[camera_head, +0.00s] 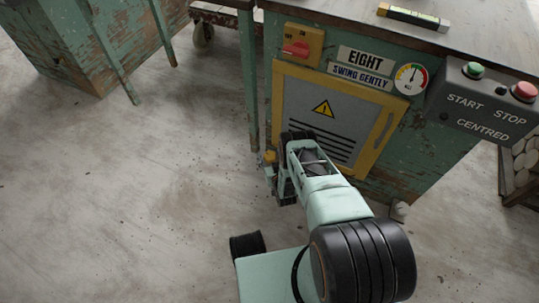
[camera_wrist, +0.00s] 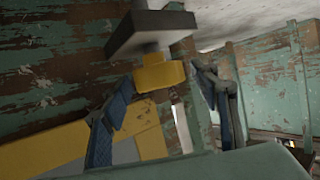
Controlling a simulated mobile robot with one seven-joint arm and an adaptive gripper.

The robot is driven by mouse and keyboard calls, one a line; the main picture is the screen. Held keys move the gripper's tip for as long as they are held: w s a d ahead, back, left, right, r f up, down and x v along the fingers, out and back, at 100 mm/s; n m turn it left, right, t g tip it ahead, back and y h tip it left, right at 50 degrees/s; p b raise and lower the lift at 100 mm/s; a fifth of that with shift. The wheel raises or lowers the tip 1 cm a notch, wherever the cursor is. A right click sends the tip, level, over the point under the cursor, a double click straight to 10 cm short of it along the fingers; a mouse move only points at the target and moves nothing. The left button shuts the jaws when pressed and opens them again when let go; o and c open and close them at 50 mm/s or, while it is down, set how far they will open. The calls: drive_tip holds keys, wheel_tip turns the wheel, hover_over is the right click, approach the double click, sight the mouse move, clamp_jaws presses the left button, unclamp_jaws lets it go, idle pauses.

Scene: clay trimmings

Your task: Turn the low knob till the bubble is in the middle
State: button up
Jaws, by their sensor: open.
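The low knob (camera_wrist: 160,75) is yellow and sits under a dark square plate on a metal rod in the wrist view. A small part of the knob (camera_head: 270,157) shows beside my gripper in the head view, low at the bench's left leg. My gripper (camera_wrist: 161,80) is open, with one blue-padded finger on each side of the knob. I cannot tell whether either finger touches it. In the head view my gripper (camera_head: 284,186) is partly hidden by my wrist. The spirit level (camera_head: 413,15) lies on the bench top; its bubble is too small to place.
The green bench (camera_head: 430,165) has a yellow-framed panel (camera_head: 325,115), a red switch (camera_head: 296,48) and a dial (camera_head: 411,78). A grey button box (camera_head: 485,100) juts out at right. Another green cabinet (camera_head: 75,45) stands at left. The floor (camera_head: 150,200) at left is clear.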

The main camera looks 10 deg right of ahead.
drive_tip(key=shift+c, duration=0.7)
drive_tip(key=c, duration=1)
drive_tip(key=shift+m+h, duration=0.8)
drive_tip(key=shift+h, duration=0.2)
drive_tip(key=shift+c, duration=0.2)
drive_tip(key=o, duration=1.2)
drive_tip(key=shift+n+y, duration=0.3)
drive_tip(key=shift+y, duration=0.1)
